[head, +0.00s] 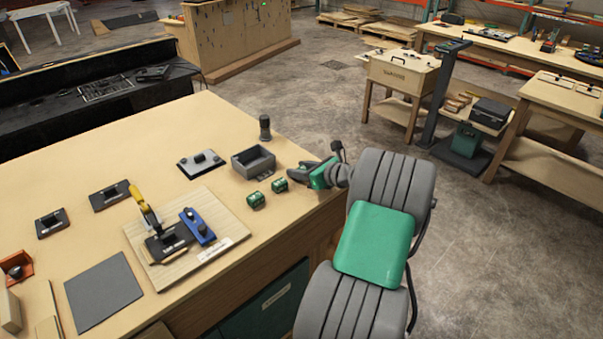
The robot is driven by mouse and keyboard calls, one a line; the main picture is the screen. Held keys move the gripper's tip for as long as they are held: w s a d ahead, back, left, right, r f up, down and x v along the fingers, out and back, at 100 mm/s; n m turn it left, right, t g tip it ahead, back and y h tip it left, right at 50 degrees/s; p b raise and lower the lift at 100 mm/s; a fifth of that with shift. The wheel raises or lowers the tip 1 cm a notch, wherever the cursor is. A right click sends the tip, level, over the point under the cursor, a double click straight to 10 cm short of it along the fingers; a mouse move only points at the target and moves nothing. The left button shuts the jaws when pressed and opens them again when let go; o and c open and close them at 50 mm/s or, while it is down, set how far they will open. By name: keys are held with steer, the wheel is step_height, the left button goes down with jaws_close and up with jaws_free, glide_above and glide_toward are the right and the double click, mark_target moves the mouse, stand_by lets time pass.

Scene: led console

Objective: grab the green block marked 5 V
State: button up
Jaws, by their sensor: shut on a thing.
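Two small green blocks stand on the wooden bench top in the head view. The left green block (256,200) stands free. The right green block (280,185) is at the tips of my gripper (290,177). The gripper reaches in low from the right and is shut on this right block, which appears to be at bench height. The marks on both blocks are too small to read, so I cannot tell which one says 5 V. The contact between the fingers and the block is partly hidden.
An open grey box (253,162) stands just behind the blocks, with a dark cylinder (265,127) beyond it. A wooden board (187,238) with a blue switch unit (197,226) and a yellow-handled device (148,212) lies left. The bench top (215,115) is clear farther back.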

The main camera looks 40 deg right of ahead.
jaws_close()
steer(key=shift+r, duration=0.1)
